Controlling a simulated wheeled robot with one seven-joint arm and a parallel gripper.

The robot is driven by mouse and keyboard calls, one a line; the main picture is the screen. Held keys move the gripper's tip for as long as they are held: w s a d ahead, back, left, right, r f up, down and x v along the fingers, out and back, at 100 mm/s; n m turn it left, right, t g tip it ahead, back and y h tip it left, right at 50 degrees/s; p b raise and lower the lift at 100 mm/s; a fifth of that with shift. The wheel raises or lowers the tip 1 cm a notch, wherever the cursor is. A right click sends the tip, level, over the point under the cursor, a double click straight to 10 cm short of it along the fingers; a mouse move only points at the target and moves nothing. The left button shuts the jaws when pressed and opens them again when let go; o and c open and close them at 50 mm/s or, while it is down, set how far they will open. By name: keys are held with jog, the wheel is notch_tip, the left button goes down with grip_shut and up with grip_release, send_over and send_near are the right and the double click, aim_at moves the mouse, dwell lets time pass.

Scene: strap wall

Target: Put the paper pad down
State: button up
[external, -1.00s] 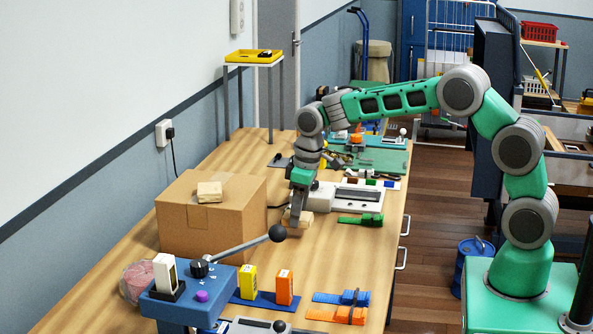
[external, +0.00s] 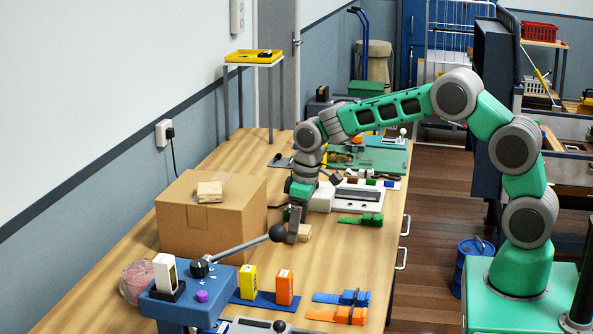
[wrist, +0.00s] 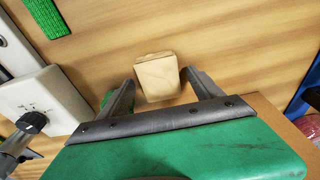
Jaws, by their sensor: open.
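The paper pad looks to be the pale beige block (external: 305,232) low at the wooden table, just right of my gripper (external: 294,238) in the external view. In the wrist view the pad (wrist: 157,76) sits between the two spread fingers of my gripper (wrist: 160,82), with a gap on each side. My gripper is open. The pad appears to rest on the table top; its underside is hidden. A similar beige block (external: 209,191) lies on top of the cardboard box (external: 230,228).
The box stands left of my gripper. A blue fixture (external: 205,295) with a black-knobbed lever (external: 278,233) reaches close in front of my gripper. A white device (external: 322,198) and a green strap (external: 362,220) lie behind and right.

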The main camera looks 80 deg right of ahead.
aim_at(304, 227)
jog(key=shift+r, duration=0.1)
notch_tip(304, 227, up, 11)
jog(key=s, duration=0.2)
jog(key=s+a+r+t, duration=0.1)
jog(key=s+a+r, duration=0.2)
jog(key=s+a, duration=0.9)
jog(key=shift+s+a+r+b, duration=0.15)
jog(key=shift+s+r+b, duration=0.25)
jog(key=shift+s, duration=0.25)
jog(key=shift+t, duration=0.3)
jog(key=s+a+f, duration=0.1)
jog(key=s, duration=0.2)
jog(key=s+a+f, duration=0.1)
jog(key=s+f, duration=0.1)
jog(key=s, duration=0.2)
jog(key=s+a+f, duration=0.2)
jog(key=s, duration=0.2)
jog(key=shift+c, duration=0.8)
jog(key=shift+w, duration=0.1)
jog(key=shift+c, duration=0.2)
